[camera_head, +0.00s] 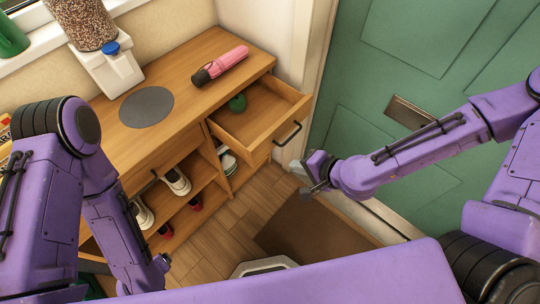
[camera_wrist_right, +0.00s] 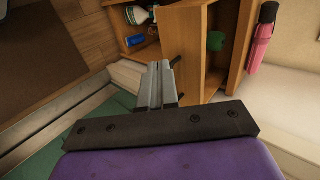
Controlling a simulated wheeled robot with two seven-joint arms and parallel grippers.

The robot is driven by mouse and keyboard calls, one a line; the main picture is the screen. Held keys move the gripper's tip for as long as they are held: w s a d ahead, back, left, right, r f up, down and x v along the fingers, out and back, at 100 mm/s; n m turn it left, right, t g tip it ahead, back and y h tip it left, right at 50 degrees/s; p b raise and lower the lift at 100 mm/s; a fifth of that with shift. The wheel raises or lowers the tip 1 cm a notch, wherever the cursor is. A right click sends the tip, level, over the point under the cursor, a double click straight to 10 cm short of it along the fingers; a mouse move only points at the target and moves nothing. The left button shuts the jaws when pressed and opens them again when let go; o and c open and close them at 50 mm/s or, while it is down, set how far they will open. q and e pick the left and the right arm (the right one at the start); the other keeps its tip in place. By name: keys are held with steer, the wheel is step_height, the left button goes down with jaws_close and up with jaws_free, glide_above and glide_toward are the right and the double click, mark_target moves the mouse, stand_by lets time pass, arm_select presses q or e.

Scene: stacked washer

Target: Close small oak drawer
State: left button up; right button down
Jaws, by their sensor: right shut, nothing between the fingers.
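The small oak drawer (camera_head: 262,128) is pulled out at the right end of the wooden cabinet, with a black bar handle (camera_head: 288,134) on its front. A green object (camera_head: 237,103) lies inside it. My right gripper (camera_head: 304,178) is shut and empty, below and slightly right of the handle in the head view. In the right wrist view, the shut fingers (camera_wrist_right: 158,72) point toward the drawer (camera_wrist_right: 187,38), close to the dark handle; contact cannot be told. My left arm shows at the left, but its fingers are not visible.
A pink umbrella (camera_head: 221,65), a grey round mat (camera_head: 146,107) and a dispenser (camera_head: 108,70) stand on the cabinet top (camera_head: 190,60). Shoes (camera_head: 177,181) sit on the shelves below. A green door (camera_head: 400,90) is at the right; a brown doormat (camera_head: 310,225) lies on the floor.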

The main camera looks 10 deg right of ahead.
steer(key=x, duration=0.4)
steer(key=r+x, duration=0.1)
steer(key=x, duration=0.3)
steer(key=w+x, duration=0.1)
steer(key=x, duration=0.3)
steer(key=shift+w+a+r+p, duration=0.1)
steer(key=shift+r+p, duration=0.1)
steer(key=shift+p, duration=0.15)
steer(key=shift+w+a, duration=0.35)
steer(key=shift+w, duration=0.1)
steer(key=shift+w, duration=0.1)
